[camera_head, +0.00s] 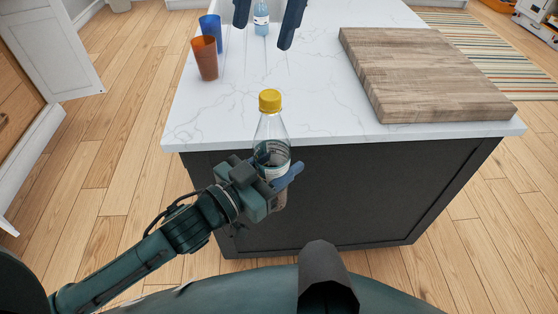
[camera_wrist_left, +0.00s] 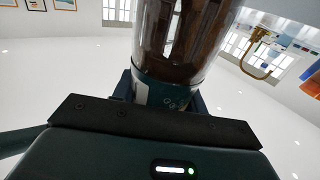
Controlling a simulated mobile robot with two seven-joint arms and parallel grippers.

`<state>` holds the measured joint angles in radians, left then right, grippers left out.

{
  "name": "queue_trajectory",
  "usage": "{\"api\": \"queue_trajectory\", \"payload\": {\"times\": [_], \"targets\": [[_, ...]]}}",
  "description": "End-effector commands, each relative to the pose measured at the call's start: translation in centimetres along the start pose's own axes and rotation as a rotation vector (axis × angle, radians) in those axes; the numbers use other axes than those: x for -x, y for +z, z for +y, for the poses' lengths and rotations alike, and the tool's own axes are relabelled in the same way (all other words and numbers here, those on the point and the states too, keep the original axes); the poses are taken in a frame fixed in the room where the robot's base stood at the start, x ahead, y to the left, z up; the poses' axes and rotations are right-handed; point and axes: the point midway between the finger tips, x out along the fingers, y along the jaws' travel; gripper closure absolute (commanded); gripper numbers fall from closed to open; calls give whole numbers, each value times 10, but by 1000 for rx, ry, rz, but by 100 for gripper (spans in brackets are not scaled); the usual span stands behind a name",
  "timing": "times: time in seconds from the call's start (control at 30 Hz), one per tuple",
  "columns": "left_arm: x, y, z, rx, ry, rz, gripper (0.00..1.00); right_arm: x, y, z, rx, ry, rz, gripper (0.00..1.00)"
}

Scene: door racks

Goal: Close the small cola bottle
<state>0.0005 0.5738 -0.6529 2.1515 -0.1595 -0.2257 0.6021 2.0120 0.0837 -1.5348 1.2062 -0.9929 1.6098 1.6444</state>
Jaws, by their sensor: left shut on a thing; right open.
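A clear bottle (camera_head: 271,135) with a yellow cap (camera_head: 270,101) on its top stands upright in my left gripper (camera_head: 274,178), in front of the counter's near edge. Whether the cap is tight cannot be told. My left gripper is shut around the bottle's lower half and hides part of it. In the left wrist view the bottle (camera_wrist_left: 185,45) shows dark brown contents and a label in the jaws. My right gripper (camera_head: 263,35) is at the top of the head view, open, its two dark fingers apart, well beyond the yellow cap.
A small bottle with a pale blue label (camera_head: 261,19) shows between the right fingers at the far part of the white counter (camera_head: 310,100). An orange cup (camera_head: 205,58) and a blue cup (camera_head: 211,30) stand at left. A wooden board (camera_head: 425,72) lies at right. The middle counter is clear.

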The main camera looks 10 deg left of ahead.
Motion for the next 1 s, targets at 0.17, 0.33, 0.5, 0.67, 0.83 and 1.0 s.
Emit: {"api": "queue_trajectory", "payload": {"times": [0.17,0.33,0.5,0.67,0.83,1.0], "targets": [[0,-1,0,0,0,2,100,-52,36,9,202,241,185,48],[0,-1,0,0,0,2,100,-94,29,21,315,492,362,48],[0,-1,0,0,1,2,100,-125,32,25,344,772,457,48],[0,-1,0,0,0,2,100,-152,47,19,303,1029,459,48],[0,-1,0,0,0,2,100,-183,74,1,197,1259,368,48],[0,-1,0,0,0,2,100,-214,97,-27,20,1430,254,48]]}}
